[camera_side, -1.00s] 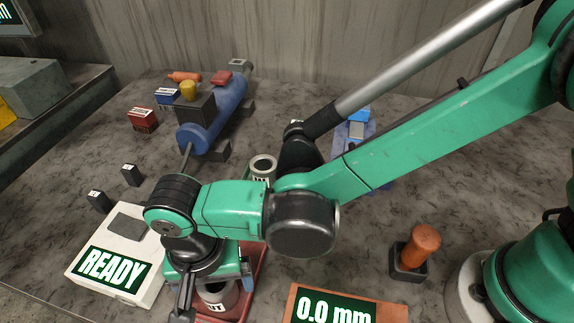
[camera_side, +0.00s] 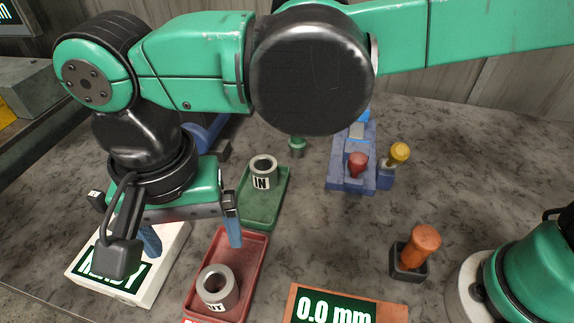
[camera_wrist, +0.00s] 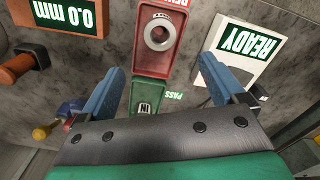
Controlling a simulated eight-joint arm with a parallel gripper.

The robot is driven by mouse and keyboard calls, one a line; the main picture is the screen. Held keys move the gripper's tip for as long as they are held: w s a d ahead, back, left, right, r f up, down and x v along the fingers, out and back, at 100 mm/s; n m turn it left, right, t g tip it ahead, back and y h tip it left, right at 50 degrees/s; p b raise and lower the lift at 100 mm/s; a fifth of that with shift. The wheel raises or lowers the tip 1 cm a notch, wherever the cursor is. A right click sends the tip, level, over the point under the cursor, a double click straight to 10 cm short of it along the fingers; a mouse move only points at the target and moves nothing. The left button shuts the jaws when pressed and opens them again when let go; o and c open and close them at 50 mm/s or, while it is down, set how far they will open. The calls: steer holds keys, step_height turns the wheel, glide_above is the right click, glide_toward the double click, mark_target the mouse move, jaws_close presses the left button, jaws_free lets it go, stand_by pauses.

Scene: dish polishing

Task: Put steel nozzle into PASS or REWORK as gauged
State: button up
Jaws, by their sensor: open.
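My gripper (camera_side: 192,236) hangs above the table with its blue fingers apart and nothing visible between them; both fingers also show in the wrist view (camera_wrist: 160,75). The red REWORK tray (camera_side: 249,248) holds a grey hollow cylinder (camera_side: 217,286) with a partly readable label ending "UT". The green PASS tray (camera_side: 265,211) lies behind it and holds a similar cylinder (camera_side: 262,170) marked IN. I cannot pick out a separate steel nozzle for certain. A white box with a READY display (camera_wrist: 243,42) stands beside the red tray, partly behind my gripper in the side view.
A display reading 0.0 mm (camera_side: 336,308) lies at the front. An orange handle (camera_side: 422,247) stands in a dark holder to its right. A blue fixture (camera_side: 350,180) with a red knob (camera_side: 358,163) and a yellow knob (camera_side: 399,153) stands behind. The table between is clear.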

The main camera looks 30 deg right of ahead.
steer(key=w+d+r+n+t+y, duration=0.1)
steer(key=w+d+t, duration=0.15)
steer(key=d, duration=0.55)
steer(key=w+d+r+n+t+y, duration=0.1)
steer(key=w+d, duration=0.2)
steer(key=d, duration=0.6)
steer(key=s+d+f+n+t+h, duration=0.2)
steer(key=d+t, duration=0.1)
steer(key=d, duration=1)
steer(key=shift+s+d+f+t, duration=0.15)
steer(key=shift+d+f+t, duration=0.05)
steer(key=shift+d+t, duration=0.15)
steer(key=shift+a, duration=0.1)
